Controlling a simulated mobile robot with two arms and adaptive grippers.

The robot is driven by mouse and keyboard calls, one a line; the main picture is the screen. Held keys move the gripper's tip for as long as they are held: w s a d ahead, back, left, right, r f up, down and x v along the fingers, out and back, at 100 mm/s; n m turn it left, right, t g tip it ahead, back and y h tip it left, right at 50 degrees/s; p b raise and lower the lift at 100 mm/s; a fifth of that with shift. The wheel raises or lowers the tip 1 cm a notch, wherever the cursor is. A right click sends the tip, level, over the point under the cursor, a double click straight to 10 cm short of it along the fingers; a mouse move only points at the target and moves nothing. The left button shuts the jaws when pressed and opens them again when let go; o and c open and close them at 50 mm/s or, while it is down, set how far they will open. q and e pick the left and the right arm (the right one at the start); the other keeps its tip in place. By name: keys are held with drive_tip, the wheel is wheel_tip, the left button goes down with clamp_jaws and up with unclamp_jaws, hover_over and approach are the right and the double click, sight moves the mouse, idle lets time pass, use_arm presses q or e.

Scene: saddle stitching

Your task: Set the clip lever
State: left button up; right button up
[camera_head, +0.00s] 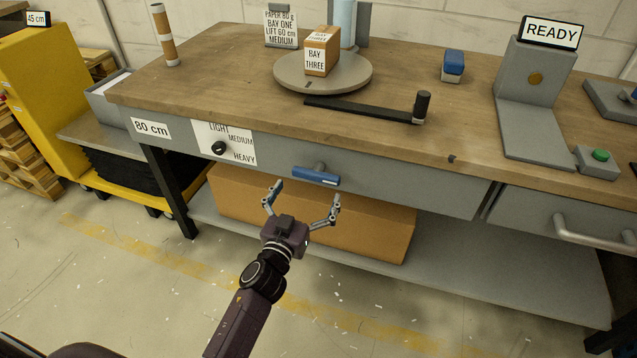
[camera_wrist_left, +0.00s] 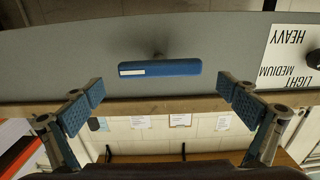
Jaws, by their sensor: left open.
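A blue bar-shaped lever (camera_head: 316,176) on a short grey stem sticks out from the grey front panel of the bench. It lies roughly level and has a white stripe at one end. It also shows in the left wrist view (camera_wrist_left: 170,68), which is upside down. My left gripper (camera_head: 306,195) is open and empty, with its fingers pointing at the panel just below and in front of the lever. In the left wrist view its two padded fingers (camera_wrist_left: 160,104) stand wide apart on either side of the lever, not touching it. My right gripper is not in view.
A black knob (camera_head: 218,148) with LIGHT, MEDIUM and HEAVY labels is left of the lever. A cardboard box (camera_head: 370,225) sits on the shelf below. A turntable (camera_head: 345,84) and black crank arm (camera_head: 360,110) are on the benchtop. A drawer handle (camera_head: 590,238) protrudes at right.

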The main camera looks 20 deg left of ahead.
sight(314, 179)
use_arm(q)
drive_tip(key=w, duration=0.6)
drive_tip(key=shift+d+f+b, duration=0.1)
drive_tip(key=shift+b, duration=0.25)
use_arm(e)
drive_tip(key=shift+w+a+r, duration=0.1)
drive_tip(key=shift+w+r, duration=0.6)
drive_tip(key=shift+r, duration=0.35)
use_arm(q)
drive_tip(key=c, duration=0.8)
